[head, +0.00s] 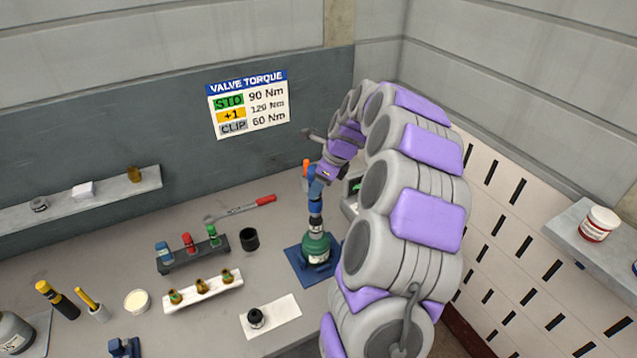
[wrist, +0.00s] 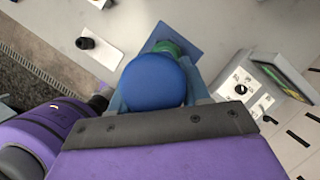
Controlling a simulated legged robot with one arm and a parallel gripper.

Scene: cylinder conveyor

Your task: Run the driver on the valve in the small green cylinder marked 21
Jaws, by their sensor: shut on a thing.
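The small green cylinder (head: 316,247) stands upright on a blue square base (head: 297,262) on the bench. Its white label is too small to read. The blue and dark driver (head: 316,190) stands upright above the cylinder, in line with its top, and its lower end appears to meet the valve. My gripper (head: 321,174) is shut on the driver's upper part. In the wrist view, the driver's round blue top (wrist: 153,80) sits between the fingers and hides most of the cylinder (wrist: 178,46). The valve itself is hidden.
A torque wrench (head: 240,208) lies behind, left of the cylinder. A socket rack (head: 193,250), a white valve tray (head: 203,288), a black cup (head: 249,238) and a white mat (head: 271,317) are left. A control box (wrist: 255,90) with a screen stands close on the right.

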